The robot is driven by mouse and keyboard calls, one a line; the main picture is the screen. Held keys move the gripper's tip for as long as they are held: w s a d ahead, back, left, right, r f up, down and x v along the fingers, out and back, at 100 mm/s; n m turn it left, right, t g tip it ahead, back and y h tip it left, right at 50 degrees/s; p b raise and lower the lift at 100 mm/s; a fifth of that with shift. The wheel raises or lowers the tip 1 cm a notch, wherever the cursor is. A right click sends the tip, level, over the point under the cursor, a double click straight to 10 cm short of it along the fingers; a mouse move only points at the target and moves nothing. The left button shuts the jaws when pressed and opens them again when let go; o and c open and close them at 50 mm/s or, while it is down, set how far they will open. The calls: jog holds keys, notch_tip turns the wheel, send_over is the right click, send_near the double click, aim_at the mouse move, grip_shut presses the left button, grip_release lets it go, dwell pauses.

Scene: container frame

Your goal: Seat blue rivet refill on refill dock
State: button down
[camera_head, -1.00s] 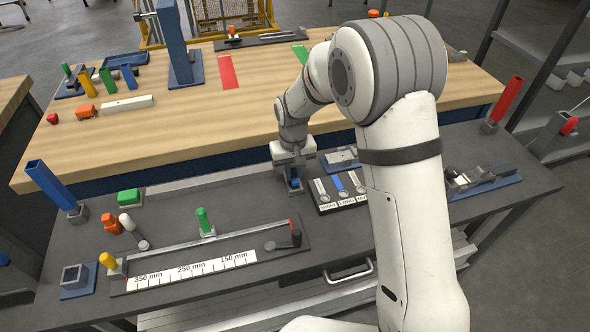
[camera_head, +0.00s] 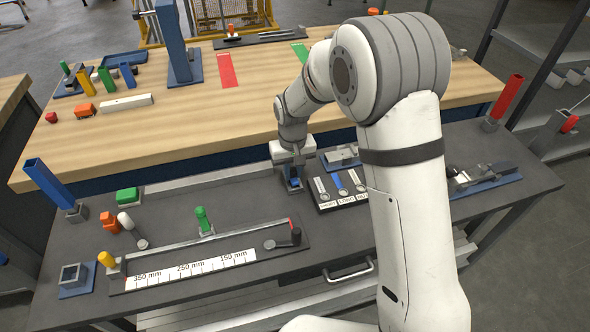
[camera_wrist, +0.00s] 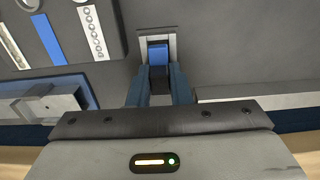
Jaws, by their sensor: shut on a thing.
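A small blue block, which I take for the blue rivet refill (camera_wrist: 158,54), is between the two fingers of my gripper (camera_wrist: 160,92) in the wrist view. My gripper (camera_head: 294,181) is shut on it, low over the grey bench. A grey square-edged holder (camera_wrist: 142,38), perhaps the refill dock, borders the block on its far side and flanks. I cannot tell whether the block is fully down in it. In the head view the blue block (camera_head: 294,184) shows small below my gripper, and the holder is largely hidden.
A black tray of labelled strips (camera_head: 322,208) lies just right of my gripper. A long ruler fixture (camera_head: 190,271) is in front. A tall blue tube (camera_head: 48,182) stands at left, near an empty square socket (camera_head: 75,274). The wooden table's edge (camera_head: 200,164) is behind.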

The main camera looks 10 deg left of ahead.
jog(key=shift+f+b, duration=0.35)
jog(key=shift+f, duration=0.1)
dwell(0.4)
jog(key=c, duration=1.3)
grip_release()
jog(key=shift+o, duration=0.7)
jog(key=o, duration=0.5)
jog(key=shift+s, duration=0.1)
jog(key=shift+r+p, duration=2.1)
jog(key=shift+r, duration=1.4)
